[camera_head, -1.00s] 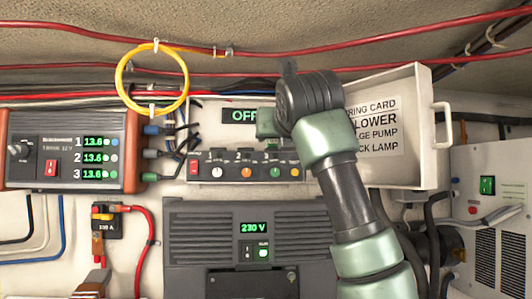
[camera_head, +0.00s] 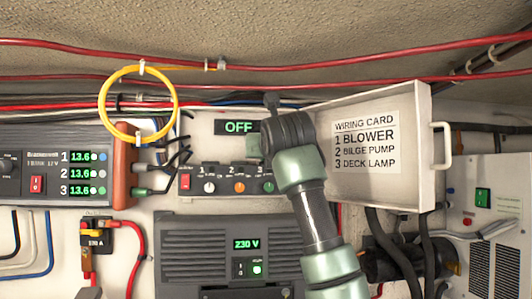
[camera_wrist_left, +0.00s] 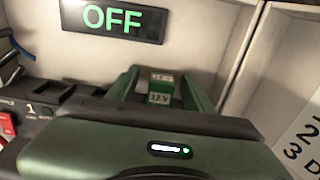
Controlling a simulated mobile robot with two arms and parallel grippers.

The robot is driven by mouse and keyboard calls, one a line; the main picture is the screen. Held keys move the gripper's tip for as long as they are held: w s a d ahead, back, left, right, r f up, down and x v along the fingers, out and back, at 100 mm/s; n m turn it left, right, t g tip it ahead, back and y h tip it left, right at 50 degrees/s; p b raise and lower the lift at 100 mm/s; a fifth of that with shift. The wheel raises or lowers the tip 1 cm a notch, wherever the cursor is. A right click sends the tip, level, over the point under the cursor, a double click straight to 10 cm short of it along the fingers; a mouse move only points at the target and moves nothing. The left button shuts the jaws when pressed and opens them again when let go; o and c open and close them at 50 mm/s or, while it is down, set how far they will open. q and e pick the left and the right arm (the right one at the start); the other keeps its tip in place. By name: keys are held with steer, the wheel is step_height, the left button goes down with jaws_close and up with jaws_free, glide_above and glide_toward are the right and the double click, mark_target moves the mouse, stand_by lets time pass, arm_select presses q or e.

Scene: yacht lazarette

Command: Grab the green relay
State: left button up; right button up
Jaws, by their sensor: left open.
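The green relay (camera_wrist_left: 161,88), a small box with a white "12 V" label, stands in the left wrist view below the lit OFF sign (camera_wrist_left: 122,20). My left gripper (camera_wrist_left: 161,78) is open, with one finger on each side of the relay. I cannot tell whether the fingers touch it. In the head view my left gripper (camera_head: 254,147) is just below the OFF sign (camera_head: 238,127), and the relay cannot be made out there. My right gripper is not in view.
A switch panel (camera_head: 222,170) with coloured knobs is below the gripper. An open cover (camera_head: 415,150) with a wiring card (camera_head: 366,143) stands close to the right of my arm. A yellow cable loop (camera_head: 104,103) hangs at the left. Red cables (camera_head: 330,53) run above.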

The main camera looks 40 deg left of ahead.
arm_select(q)
steer(key=shift+d, duration=0.15)
steer(key=c, duration=0.4)
jaws_close()
steer(key=shift+r, duration=0.2)
